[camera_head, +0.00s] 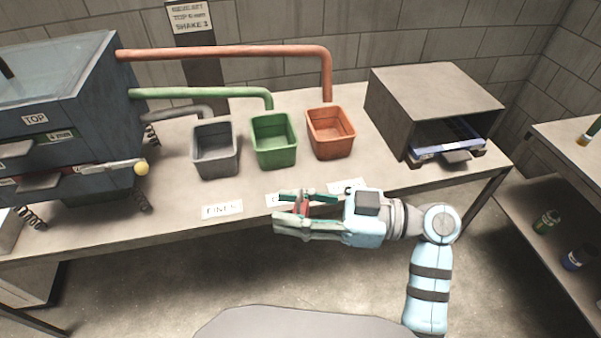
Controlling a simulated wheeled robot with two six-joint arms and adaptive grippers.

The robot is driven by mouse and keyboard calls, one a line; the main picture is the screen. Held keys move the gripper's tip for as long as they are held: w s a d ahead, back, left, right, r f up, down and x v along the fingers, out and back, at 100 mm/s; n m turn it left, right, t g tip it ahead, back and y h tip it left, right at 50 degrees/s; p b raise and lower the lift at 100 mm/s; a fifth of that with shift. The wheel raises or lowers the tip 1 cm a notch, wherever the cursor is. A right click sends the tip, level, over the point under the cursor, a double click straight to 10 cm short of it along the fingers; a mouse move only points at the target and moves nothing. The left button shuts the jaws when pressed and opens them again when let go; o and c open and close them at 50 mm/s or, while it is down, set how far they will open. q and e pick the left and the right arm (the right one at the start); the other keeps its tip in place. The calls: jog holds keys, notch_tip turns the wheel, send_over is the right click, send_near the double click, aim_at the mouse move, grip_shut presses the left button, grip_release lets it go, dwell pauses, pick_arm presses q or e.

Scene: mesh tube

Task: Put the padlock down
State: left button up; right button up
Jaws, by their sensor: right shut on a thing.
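My right gripper (280,208) reaches in from the right, over the front edge of the bench (180,212). It is shut on a small red thing, which I take to be the padlock (302,206). The padlock sits between the fingers, which hide much of it. It appears to be held near the bench's front edge; I cannot tell its exact height. My left gripper is not in view.
Grey (215,150), green (273,140) and orange (330,132) bins stand behind the gripper. A grey box (430,90) with a blue tray (447,150) is at the right. A sieve machine (60,120) with a yellow-knobbed lever (141,168) stands left. Paper labels (221,210) line the front.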

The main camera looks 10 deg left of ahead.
jog(key=shift+w+r, duration=0.2)
jog(key=shift+w, duration=0.1)
jog(key=w+d+r+m+t+h, duration=0.2)
jog(key=w+d+m+t+h, duration=0.4)
jog(key=w+d+m+t, duration=0.55)
jog(key=s+d+r+m+t+h, duration=0.1)
jog(key=s+d+t+h, duration=0.15)
jog(key=d, duration=0.35)
jog(key=s+d+r+m+t+h, duration=0.1)
jog(key=s+d+t+h, duration=0.15)
jog(key=d, duration=0.25)
jog(key=s+f+n+g+y, duration=0.1)
jog(key=s+f, duration=0.5)
jog(key=s, duration=0.1)
jog(key=shift+f+y, duration=0.3)
jog(key=shift+y, duration=0.1)
jog(key=shift+d, duration=0.1)
